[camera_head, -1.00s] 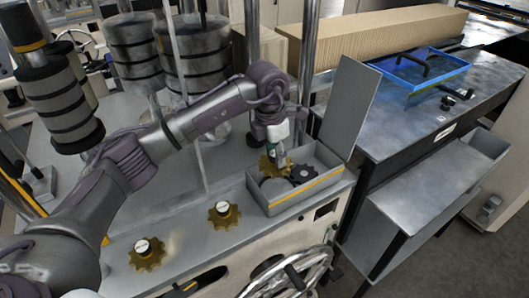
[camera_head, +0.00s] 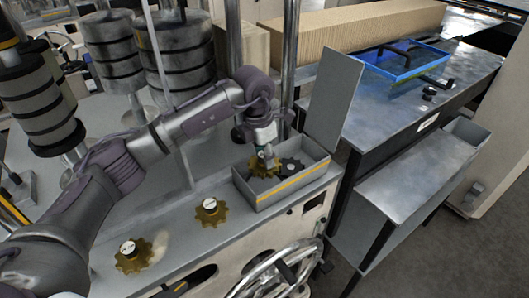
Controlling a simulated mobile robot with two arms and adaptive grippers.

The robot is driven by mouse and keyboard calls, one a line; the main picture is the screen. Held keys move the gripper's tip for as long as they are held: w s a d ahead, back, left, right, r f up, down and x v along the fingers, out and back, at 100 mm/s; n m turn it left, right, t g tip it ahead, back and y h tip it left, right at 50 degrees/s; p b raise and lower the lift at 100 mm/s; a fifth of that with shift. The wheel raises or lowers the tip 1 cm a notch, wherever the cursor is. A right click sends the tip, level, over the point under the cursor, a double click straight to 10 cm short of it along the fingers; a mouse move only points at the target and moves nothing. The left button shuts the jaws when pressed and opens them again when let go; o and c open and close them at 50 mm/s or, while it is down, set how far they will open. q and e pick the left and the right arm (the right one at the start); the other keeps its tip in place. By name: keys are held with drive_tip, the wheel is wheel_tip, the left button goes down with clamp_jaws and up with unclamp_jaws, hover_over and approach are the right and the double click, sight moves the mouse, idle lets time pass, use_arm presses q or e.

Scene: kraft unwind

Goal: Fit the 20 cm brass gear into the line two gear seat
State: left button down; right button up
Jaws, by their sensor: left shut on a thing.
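My left gripper (camera_head: 266,154) reaches down into the open grey box (camera_head: 292,189) on the machine top. It is shut on a brass gear (camera_head: 262,168), which is tilted inside or just over the box. A dark gear (camera_head: 291,165) lies in the box to its right. Two more brass gears sit on the machine top to the left: one (camera_head: 210,212) near the box and one (camera_head: 133,255) nearer the front, each with a white-topped hub. I cannot read their labels or tell which seat belongs to line two. My right gripper is not in view.
The box's raised lid (camera_head: 334,102) stands at its right. A handwheel (camera_head: 277,270) is below the front edge. Striped rollers (camera_head: 110,50) and upright posts stand behind my arm. A blue tray (camera_head: 406,62) lies on the metal table at right.

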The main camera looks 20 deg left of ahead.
use_arm(q)
drive_tip(key=shift+f+b, duration=0.4)
drive_tip(key=shift+f, duration=0.9)
drive_tip(key=shift+f+b, duration=1.65)
drive_tip(key=shift+f, duration=0.45)
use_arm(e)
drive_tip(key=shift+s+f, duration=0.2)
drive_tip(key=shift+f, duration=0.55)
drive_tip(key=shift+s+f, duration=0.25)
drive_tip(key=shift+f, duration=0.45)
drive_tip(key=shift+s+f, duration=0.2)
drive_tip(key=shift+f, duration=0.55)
use_arm(q)
drive_tip(key=c, duration=0.7)
unclamp_jaws()
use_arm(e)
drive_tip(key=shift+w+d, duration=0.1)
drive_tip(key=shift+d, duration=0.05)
use_arm(q)
drive_tip(key=r, duration=0.8)
drive_tip(key=s+a+r, duration=0.1)
drive_tip(key=r, duration=0.3)
